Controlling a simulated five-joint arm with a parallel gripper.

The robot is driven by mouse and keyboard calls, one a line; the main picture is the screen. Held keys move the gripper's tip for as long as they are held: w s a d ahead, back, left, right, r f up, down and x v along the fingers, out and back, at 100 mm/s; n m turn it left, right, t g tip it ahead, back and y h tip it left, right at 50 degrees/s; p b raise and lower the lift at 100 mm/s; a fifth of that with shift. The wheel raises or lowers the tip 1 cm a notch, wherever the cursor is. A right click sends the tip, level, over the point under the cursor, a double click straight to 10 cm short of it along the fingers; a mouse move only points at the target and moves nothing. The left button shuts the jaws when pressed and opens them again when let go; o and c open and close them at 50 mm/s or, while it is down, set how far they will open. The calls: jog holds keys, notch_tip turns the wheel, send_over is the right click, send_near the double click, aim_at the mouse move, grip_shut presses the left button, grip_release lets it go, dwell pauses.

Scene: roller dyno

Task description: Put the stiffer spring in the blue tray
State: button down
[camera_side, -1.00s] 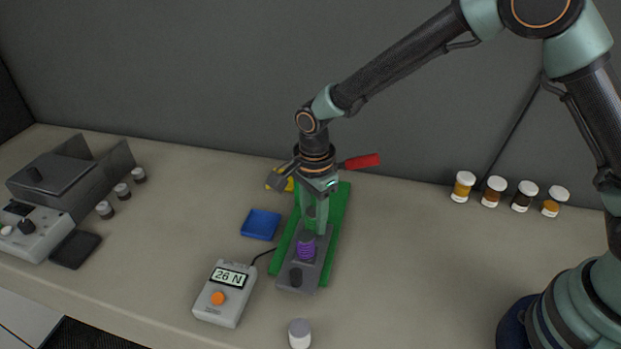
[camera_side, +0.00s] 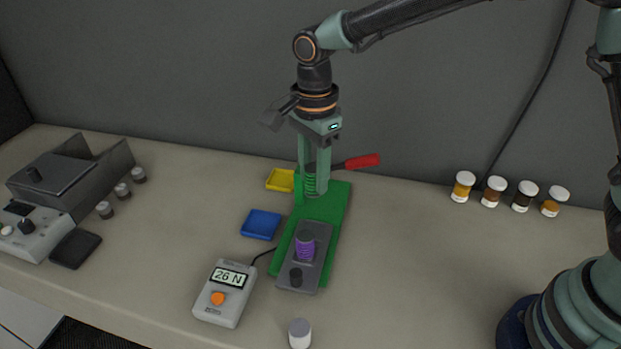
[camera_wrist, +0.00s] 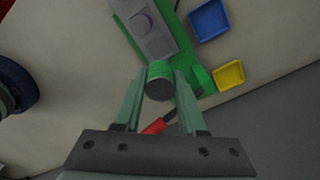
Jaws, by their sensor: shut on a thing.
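My gripper (camera_side: 313,190) is shut on a green spring (camera_side: 310,182) and holds it upright above the far part of the green base. In the wrist view the green spring (camera_wrist: 160,72), with a dark round end, sits between the fingertips (camera_wrist: 160,85). A purple spring (camera_side: 305,246) stands on the grey plate (camera_side: 313,272) of the green tester. The blue tray (camera_side: 261,224) lies left of the tester and looks empty; it also shows in the wrist view (camera_wrist: 209,20). The meter (camera_side: 225,291) reads 26 N.
A yellow tray (camera_side: 280,180) lies behind the blue tray. A red lever handle (camera_side: 362,161) sticks out right of my gripper. A white-bodied jar (camera_side: 300,334) stands in front. Several jars (camera_side: 495,193) stand at the right, and a grey machine (camera_side: 62,185) at the left.

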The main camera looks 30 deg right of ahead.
notch_tip(320, 180, up, 8)
jog(key=shift+r, duration=0.25)
jog(key=shift+w+r, duration=0.1)
jog(key=shift+r, duration=0.2)
jog(key=shift+w+a+r, duration=0.2)
send_over(261, 226)
jog(key=d, duration=0.1)
jog(key=f, duration=0.2)
jog(key=shift+m, duration=0.3)
jog(key=f, duration=1.3)
jog(key=a+f, duration=0.1)
jog(key=f, duration=0.6)
jog(key=shift+c, duration=2.4)
grip_release()
jog(key=shift+f, duration=0.15)
